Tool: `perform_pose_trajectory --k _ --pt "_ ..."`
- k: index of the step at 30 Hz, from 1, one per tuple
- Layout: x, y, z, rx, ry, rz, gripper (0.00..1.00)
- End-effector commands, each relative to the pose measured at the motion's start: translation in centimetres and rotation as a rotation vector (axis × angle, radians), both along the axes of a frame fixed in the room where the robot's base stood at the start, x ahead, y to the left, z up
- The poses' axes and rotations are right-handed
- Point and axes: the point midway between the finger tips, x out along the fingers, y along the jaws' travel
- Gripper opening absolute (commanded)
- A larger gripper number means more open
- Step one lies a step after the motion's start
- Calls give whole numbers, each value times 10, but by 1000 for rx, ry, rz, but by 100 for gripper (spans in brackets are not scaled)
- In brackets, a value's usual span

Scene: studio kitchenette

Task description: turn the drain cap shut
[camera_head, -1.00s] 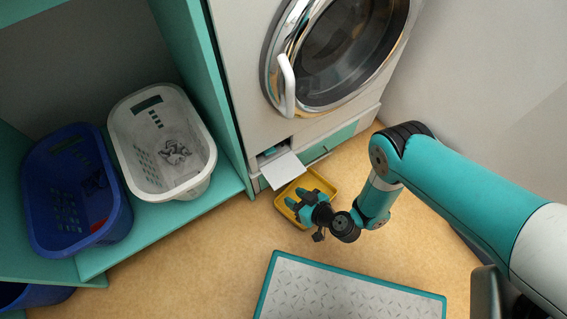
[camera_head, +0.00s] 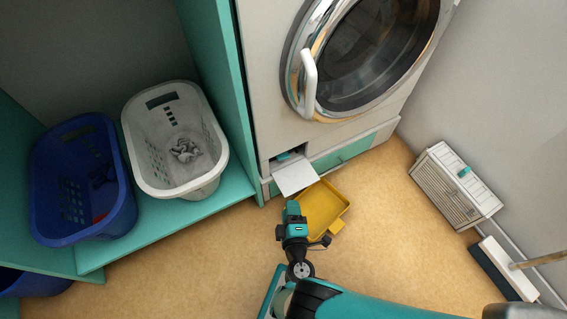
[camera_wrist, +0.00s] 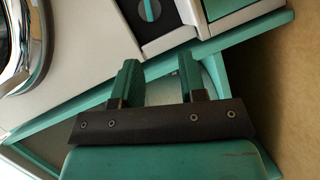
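In the head view the cap (camera_head: 284,156) shows as a small teal spot above the lowered white flap (camera_head: 296,178), low on the front-loading washer (camera_head: 262,100). My gripper (camera_head: 292,208) is just in front of the flap, by the left side of the yellow tray. In the wrist view its two teal fingers (camera_wrist: 160,78) stand apart with nothing between them, short of the cap.
The yellow tray (camera_head: 341,196) lies on the floor below the flap. A white basket (camera_head: 200,183) and a blue basket (camera_head: 45,205) stand on the teal shelf at left. A slatted grey box (camera_head: 440,195) and a broom (camera_head: 503,268) are at right.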

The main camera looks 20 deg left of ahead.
Motion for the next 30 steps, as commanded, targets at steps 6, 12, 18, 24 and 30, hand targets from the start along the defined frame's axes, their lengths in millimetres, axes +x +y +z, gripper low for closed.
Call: perform_pose_trajectory --k 6,12,18,24,30 --pt "1 7 11 39 -55 0 38" --pt "25 18 4 38 -54 -3 38" --pt "47 30 0 36 -54 -2 38" --pt "88 50 -1 41 -53 -4 38" --pt "124 69 -4 39 -54 -2 38"
